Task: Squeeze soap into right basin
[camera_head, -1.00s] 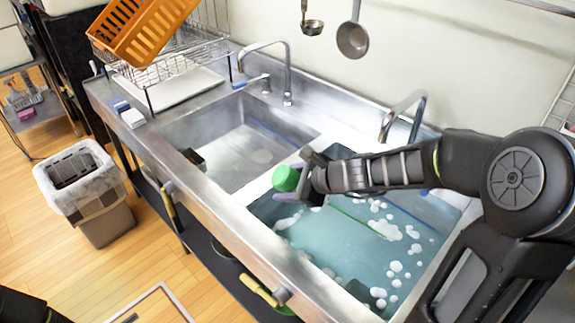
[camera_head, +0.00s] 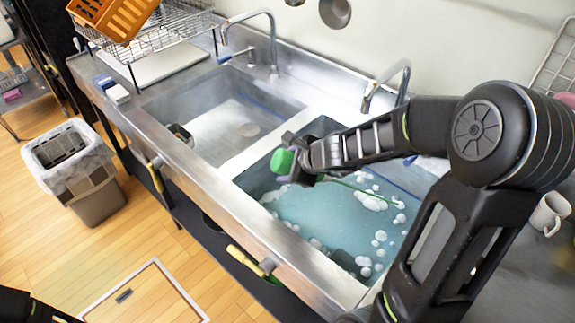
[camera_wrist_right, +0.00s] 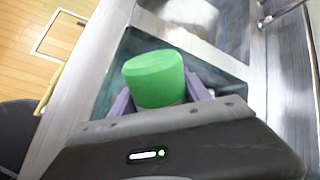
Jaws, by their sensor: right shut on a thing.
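My right gripper (camera_head: 298,165) is shut on a soap bottle with a green end (camera_head: 282,161). It holds the bottle over the near left part of the right basin (camera_head: 335,275). In the right wrist view the green end (camera_wrist_right: 155,78) sits between the purple fingers (camera_wrist_right: 160,100) of my right gripper; the rest of the bottle is hidden. The right basin holds bluish water with several white foam patches. The left basin (camera_head: 215,120) has a dark object (camera_head: 181,135) at its left side. My left gripper is not in view.
Faucets (camera_head: 272,45) stand behind both basins. A wire dish rack (camera_head: 165,35) with an orange basket (camera_head: 112,15) is at the back left. A white mug (camera_head: 550,213) stands on the right counter. A lined bin (camera_head: 75,165) stands on the floor at left.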

